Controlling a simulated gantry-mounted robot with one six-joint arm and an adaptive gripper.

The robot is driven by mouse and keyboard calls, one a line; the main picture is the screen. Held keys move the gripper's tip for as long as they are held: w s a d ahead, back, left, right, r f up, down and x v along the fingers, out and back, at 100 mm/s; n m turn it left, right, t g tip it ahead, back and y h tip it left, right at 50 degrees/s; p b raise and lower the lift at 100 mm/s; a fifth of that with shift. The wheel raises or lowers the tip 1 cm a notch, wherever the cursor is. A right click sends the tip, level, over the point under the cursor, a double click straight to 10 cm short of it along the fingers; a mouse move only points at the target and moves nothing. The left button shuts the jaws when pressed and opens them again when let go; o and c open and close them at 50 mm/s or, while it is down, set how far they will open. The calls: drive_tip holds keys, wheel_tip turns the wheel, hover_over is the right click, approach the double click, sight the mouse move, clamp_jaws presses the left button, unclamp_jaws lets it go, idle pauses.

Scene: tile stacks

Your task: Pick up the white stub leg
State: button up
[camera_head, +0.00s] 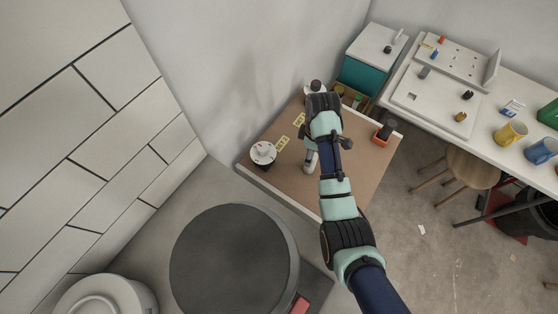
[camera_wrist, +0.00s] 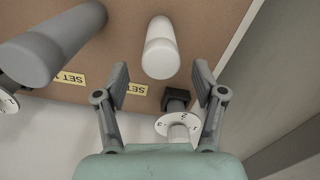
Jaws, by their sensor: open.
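The white stub leg (camera_wrist: 160,50) is a plain pale cylinder with a rounded end, in the upper middle of the wrist view. My gripper (camera_wrist: 162,70) is open, one finger to the left and one to the right of the leg in the picture. Both fingers look apart from it, and nothing is between them in their grip. How far the leg is below the fingertips is hard to tell. In the head view my arm reaches over the brown table (camera_head: 290,175).
A grey cylinder (camera_wrist: 48,48) is left of the leg. A black block (camera_wrist: 175,98) and a marked white dial (camera_wrist: 178,124) lie near the right finger. Yellow labels (camera_wrist: 137,89) mark the board.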

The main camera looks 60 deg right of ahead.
drive_tip(key=shift+s+f, duration=0.15)
drive_tip(key=shift+s, duration=0.05)
drive_tip(key=shift+s+f, duration=0.2)
drive_tip(key=shift+f, duration=0.9)
drive_tip(key=f, duration=0.2)
drive_tip(key=f+b, duration=0.1)
drive_tip(key=f, duration=0.2)
drive_tip(key=shift+s+d+f, duration=0.1)
drive_tip(key=shift+s+f, duration=0.05)
drive_tip(key=shift+s, duration=0.05)
drive_tip(key=c, duration=1.3)
drive_tip(key=shift+o, duration=0.2)
wheel_tip(320, 180, up, 12)
drive_tip(key=shift+w+r+p, duration=0.1)
drive_tip(key=shift+p, duration=0.9)
wheel_tip(320, 180, up, 8)
drive_tip(key=p, duration=0.7)
drive_tip(key=shift+p, duration=0.4)
